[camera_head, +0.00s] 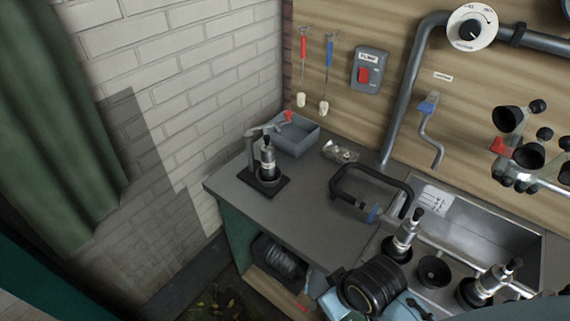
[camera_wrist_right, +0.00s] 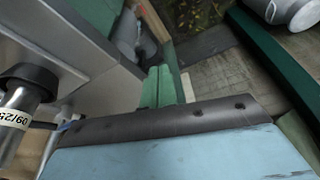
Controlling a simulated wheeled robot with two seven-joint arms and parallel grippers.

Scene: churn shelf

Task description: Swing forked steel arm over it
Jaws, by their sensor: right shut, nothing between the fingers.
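A small steel-and-black canister (camera_head: 267,160) stands upright on a dark stand (camera_head: 265,186) at the left end of the counter. A grey steel arm (camera_head: 262,131) with a red knob (camera_head: 287,116) joins the stand's post and reaches right, toward a grey bin. Its fork is too small to make out clearly. My right gripper shows in the right wrist view, its green fingers (camera_wrist_right: 160,85) together and empty, pointing at the floor and cabinet side. In the head view, my right arm is at the bottom, well away from the stand. My left gripper is not seen.
The grey bin (camera_head: 295,135) stands right behind the stand. A black bar handle (camera_head: 372,172) and several more steel canisters (camera_head: 403,240) stand along the counter (camera_head: 300,205) to the right, near the sink (camera_head: 480,225). The counter's front middle is clear.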

